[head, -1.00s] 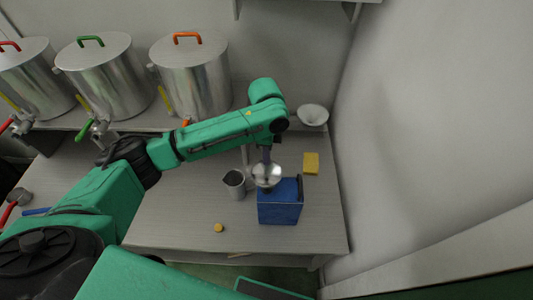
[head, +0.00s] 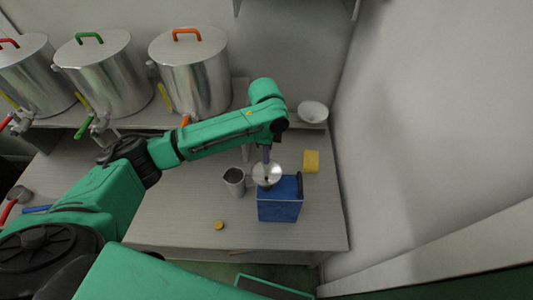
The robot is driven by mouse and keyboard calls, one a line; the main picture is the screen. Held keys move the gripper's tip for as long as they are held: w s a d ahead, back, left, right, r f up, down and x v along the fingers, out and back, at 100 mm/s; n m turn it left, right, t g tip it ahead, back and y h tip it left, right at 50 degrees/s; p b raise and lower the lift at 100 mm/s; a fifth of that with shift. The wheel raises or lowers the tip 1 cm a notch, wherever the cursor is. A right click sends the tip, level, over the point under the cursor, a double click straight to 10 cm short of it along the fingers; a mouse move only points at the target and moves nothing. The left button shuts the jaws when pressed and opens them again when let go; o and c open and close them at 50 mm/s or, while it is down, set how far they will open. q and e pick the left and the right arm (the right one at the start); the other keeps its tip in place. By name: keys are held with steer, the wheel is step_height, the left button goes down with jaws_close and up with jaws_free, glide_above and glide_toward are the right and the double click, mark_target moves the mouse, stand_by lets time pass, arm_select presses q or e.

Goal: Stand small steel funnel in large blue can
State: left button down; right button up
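The large blue can (head: 279,208) stands upright on the worktop, right of centre, with a dark handle along the right of its top. The small steel funnel (head: 262,175) is at the back left of the can's top, its shiny bowl facing up. My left gripper (head: 267,161) comes down from above and meets the funnel; it looks narrow and shut on it, though the fingertips are small and partly hidden. Whether the funnel's spout is inside the can's opening cannot be seen. My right gripper is not in view.
A steel jug (head: 235,184) stands close left of the can. A yellow sponge (head: 311,160) lies behind right, and a small yellow cap (head: 219,225) in front left. A white bowl-like thing (head: 313,111) and steel vats (head: 193,75) stand behind. A wall closes the right side.

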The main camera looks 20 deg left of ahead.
arm_select(q)
steer(key=shift+f, duration=0.95)
steer(key=c, duration=1)
jaws_free()
step_height(320, 180, up, 14)
steer(key=b, duration=0.1)
steer(key=shift+w+a+r+b, duration=0.15)
steer(key=shift+r+b, duration=0.1)
steer(key=shift+b, duration=0.15)
steer(key=shift+r, duration=0.1)
